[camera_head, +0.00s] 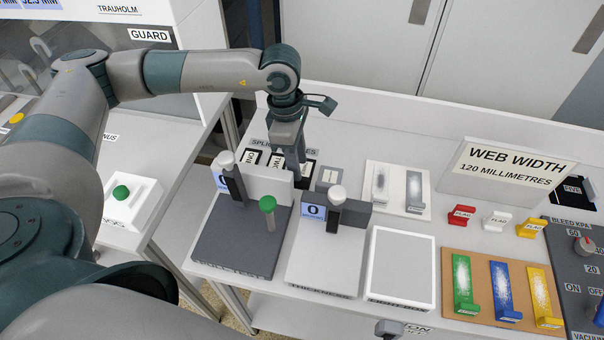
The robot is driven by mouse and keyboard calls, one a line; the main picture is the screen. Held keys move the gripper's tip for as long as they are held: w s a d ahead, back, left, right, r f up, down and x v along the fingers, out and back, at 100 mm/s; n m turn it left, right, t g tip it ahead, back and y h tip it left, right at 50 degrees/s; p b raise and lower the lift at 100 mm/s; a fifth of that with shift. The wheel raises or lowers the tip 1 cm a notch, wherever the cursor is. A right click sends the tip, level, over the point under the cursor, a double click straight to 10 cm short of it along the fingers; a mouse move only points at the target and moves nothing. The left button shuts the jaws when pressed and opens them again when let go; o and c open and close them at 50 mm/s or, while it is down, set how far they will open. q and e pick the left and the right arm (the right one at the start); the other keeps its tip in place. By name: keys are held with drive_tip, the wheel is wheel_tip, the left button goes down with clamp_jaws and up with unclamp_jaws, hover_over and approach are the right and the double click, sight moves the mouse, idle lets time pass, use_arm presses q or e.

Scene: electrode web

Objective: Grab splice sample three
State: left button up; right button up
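The splice samples (252,157) are small dark pieces with white number labels, in a row at the back left of the white table, behind the upright grey plate. The label above them reads partly "SPLICE" and my gripper covers its middle. My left gripper (292,168) points down over this row, its fingertips among or just in front of the samples. It hides some of them, and I cannot make out which is number three. Whether the fingers touch or hold a sample is not clear. My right gripper is not in view.
A white box (401,267) is to the right. A grey-streaked plate (415,189) lies behind it. Coloured strips (465,284) lie on a brown board at right.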

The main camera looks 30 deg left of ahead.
sight(303, 170)
use_arm(q)
drive_tip(key=shift+f+p, duration=0.65)
drive_tip(key=shift+p, duration=0.05)
wheel_tip(303, 170, down, 2)
drive_tip(key=shift+f+p, duration=0.1)
drive_tip(key=shift+p, duration=0.25)
drive_tip(key=shift+d+f, duration=0.1)
drive_tip(key=shift+f, duration=0.35)
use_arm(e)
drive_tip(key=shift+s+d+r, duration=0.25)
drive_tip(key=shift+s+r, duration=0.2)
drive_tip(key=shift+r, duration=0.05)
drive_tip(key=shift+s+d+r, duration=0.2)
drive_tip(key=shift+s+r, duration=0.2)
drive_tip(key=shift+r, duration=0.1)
use_arm(q)
clamp_jaws()
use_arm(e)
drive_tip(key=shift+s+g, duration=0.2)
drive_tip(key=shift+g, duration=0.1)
